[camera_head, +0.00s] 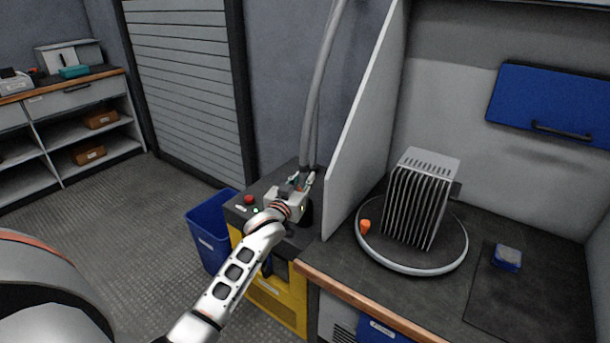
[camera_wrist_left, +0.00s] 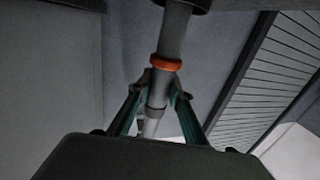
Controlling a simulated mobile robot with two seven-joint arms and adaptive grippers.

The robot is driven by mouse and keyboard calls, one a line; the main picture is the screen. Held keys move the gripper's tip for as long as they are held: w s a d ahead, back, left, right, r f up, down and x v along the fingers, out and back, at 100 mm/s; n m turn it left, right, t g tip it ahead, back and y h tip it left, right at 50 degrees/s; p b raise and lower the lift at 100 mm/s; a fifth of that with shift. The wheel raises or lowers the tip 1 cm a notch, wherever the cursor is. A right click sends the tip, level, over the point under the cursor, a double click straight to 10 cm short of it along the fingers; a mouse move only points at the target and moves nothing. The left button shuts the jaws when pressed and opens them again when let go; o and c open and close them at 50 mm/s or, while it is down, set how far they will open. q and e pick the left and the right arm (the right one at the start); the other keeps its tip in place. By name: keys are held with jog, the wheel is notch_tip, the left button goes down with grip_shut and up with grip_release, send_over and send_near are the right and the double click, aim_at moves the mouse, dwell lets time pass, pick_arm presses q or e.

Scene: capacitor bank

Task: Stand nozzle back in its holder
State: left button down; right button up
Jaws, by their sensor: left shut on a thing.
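The nozzle (camera_wrist_left: 154,125) is a grey tube with an orange ring (camera_wrist_left: 165,64), seen in the left wrist view. My left gripper (camera_wrist_left: 158,88) is shut on it, with a finger on each side just below the ring. In the head view my left gripper (camera_head: 304,181) is above the yellow and black unit (camera_head: 275,293), at the lower end of a grey hose (camera_head: 317,95). A dark round part (camera_head: 307,214), perhaps the holder, shows beside my wrist; whether the nozzle is in it cannot be told. My right gripper is not in view.
A white partition (camera_head: 366,115) stands close right of the unit. Beyond it, a workbench bears a round turntable (camera_head: 414,267) with a finned block (camera_head: 417,205), an orange piece (camera_head: 365,227) and a blue block (camera_head: 507,258). A blue bin (camera_head: 210,237) stands left of the unit.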

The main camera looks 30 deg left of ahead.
pick_arm(q)
jog(key=shift+f, duration=0.25)
jog(key=c, duration=1.8)
grip_release()
jog(key=shift+o, duration=0.2)
jog(key=v, duration=1.2)
